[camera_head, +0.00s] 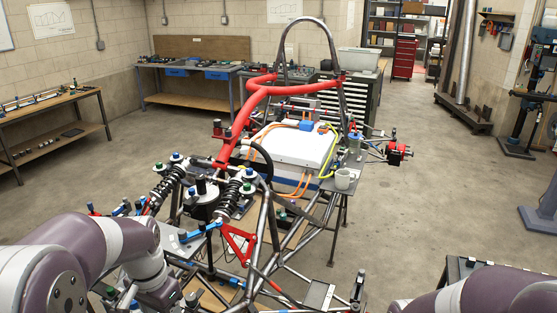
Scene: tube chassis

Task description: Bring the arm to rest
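My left arm (85,255) comes in at the bottom left and bends down at its right end, in front of the chassis's lower left. Its gripper does not show. My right arm (490,292) shows only as a link along the bottom right edge, and its gripper is out of the picture. The tube chassis (272,215) stands in the middle, with red upper tubes (238,118) and a dark roll hoop (306,22). I cannot tell whether either hand holds anything.
A white box (296,147) with orange cables sits in the chassis. Workbenches (205,98) line the left and back walls.

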